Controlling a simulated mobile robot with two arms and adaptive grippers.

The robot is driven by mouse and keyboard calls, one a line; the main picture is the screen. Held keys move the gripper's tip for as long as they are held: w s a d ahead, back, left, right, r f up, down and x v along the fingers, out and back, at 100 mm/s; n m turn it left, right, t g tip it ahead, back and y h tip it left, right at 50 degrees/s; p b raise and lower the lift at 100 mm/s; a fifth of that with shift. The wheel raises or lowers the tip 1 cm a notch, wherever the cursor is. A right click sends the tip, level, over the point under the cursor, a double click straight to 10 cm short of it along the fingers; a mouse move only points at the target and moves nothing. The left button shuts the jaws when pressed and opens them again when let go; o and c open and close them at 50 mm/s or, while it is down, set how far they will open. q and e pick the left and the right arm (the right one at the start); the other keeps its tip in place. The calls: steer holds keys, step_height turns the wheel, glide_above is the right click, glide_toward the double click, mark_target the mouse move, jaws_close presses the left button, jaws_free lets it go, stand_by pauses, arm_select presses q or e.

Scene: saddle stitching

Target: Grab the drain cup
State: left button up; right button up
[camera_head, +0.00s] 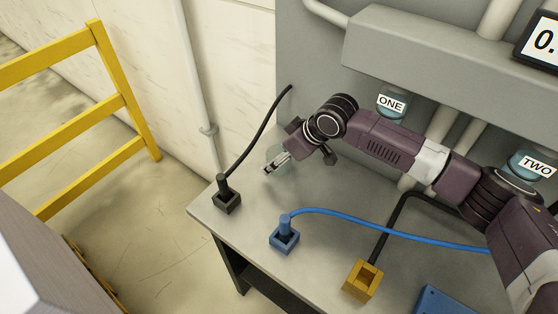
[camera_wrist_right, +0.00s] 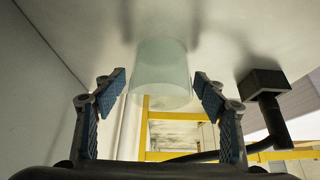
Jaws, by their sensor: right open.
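The drain cup (camera_wrist_right: 162,68) is a clear, pale greenish cup in the right wrist view, standing on the grey tabletop, which shows at the top of that view. In the head view the cup (camera_head: 273,153) is at the table's back left, partly hidden by my right gripper. My right gripper (camera_wrist_right: 160,92) is open, with one blue-padded finger on each side of the cup's line. The cup looks centred just past or between the fingertips; I cannot tell how deep it sits. Gaps show on both sides. My left gripper is not in view.
A black socket block (camera_head: 227,202) with a cable stands left of the cup. A blue block (camera_head: 284,240) and a yellow block (camera_head: 362,281) stand nearer the front. Fixtures labelled ONE (camera_head: 391,103) and TWO (camera_head: 536,166) hang behind my right arm. A yellow railing (camera_head: 130,110) is at left.

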mark_target(269, 156)
steer(key=shift+a, duration=0.1)
steer(key=c, duration=1.3)
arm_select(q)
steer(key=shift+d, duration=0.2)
arm_select(e)
steer(key=shift+o, duration=0.2)
steer(key=shift+r, duration=0.5)
step_height(269, 156, up, 2)
steer(key=shift+r+b, duration=0.1)
steer(key=shift+b, duration=0.55)
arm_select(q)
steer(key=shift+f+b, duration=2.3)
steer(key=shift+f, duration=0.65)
arm_select(e)
steer(key=w+a, duration=0.3)
steer(key=a, duration=0.5)
steer(key=w+a, duration=0.4)
steer(key=a, duration=0.4)
steer(key=shift+a+r, duration=0.2)
steer(key=shift+a, duration=0.1)
